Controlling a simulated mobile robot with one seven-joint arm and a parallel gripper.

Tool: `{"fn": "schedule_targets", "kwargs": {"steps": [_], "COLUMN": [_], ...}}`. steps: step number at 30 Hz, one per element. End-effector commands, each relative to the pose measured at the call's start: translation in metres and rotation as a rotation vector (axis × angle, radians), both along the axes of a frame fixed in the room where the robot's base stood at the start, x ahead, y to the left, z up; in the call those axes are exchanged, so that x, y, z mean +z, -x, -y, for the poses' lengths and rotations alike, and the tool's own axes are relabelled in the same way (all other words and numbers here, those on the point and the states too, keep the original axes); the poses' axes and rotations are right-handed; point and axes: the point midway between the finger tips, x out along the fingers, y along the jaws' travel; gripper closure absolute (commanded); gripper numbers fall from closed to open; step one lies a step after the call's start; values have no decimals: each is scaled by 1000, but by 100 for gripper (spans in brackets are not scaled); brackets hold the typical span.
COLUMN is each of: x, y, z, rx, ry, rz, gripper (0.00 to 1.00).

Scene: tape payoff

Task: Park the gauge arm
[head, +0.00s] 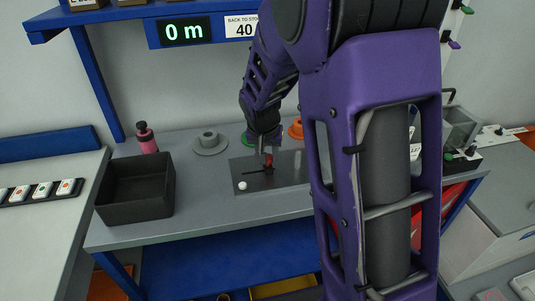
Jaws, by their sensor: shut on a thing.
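A dark grey plate (290,182) lies on the workbench. A thin black bar, which looks like the gauge arm (256,172), sits low over the plate, with a small red upright part (268,160) at its right end. My gripper (268,151) points down over the plate and is shut on this red part. The fingertips are small and partly hidden in this view. A small white round knob (242,185) is at the plate's left front. My purple arm hides the plate's right side.
A black open bin (135,205) and a pink bottle (147,138) stand left on the workbench (200,222). A grey spool (210,143) and an orange spool (296,129) are behind the plate. A blue shelf with a "0 m" display (185,31) hangs above.

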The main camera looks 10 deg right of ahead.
Motion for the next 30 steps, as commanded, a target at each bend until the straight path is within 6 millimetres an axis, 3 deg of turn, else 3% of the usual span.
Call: {"fn": "schedule_targets", "kwargs": {"steps": [15, 24, 30], "x": [-1, -3, 0], "y": [0, 0, 0], "z": [-2, -48, -57], "rx": [2, 6, 2], "ry": [0, 0, -1], "rz": [0, 1, 1], "gripper": [100, 100, 100]}}
